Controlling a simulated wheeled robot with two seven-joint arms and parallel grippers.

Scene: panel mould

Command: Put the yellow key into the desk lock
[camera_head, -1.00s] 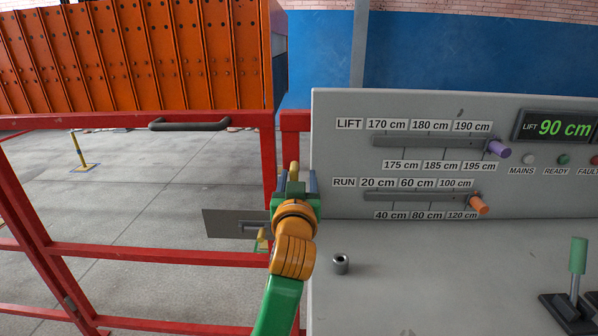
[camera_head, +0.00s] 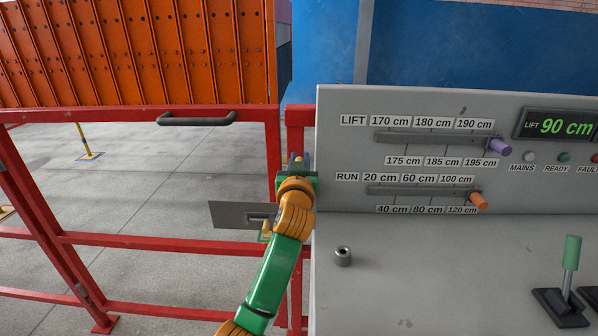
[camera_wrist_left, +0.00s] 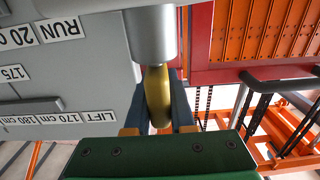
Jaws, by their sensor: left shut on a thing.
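The yellow key (camera_wrist_left: 158,100) is between the fingers of my left gripper (camera_wrist_left: 158,78) in the left wrist view. A grey cylinder (camera_wrist_left: 150,35) adjoins its end; I cannot tell if it belongs to the key. In the head view my left gripper (camera_head: 297,162) is shut, in front of the red post left of the desk panel, and mostly hides the key. The desk lock (camera_head: 343,256), a short grey cylinder with a dark hole on top, stands on the desk, lower and to the right of the gripper, apart from it. My right gripper is out of view.
The grey desk (camera_head: 425,275) is clear around the lock. Its panel carries a purple (camera_head: 499,147) and an orange slider knob (camera_head: 478,199). A green-handled lever (camera_head: 572,253) stands at right. At left is a red gate with a metal plate (camera_head: 228,213) and a small yellow piece (camera_head: 267,228).

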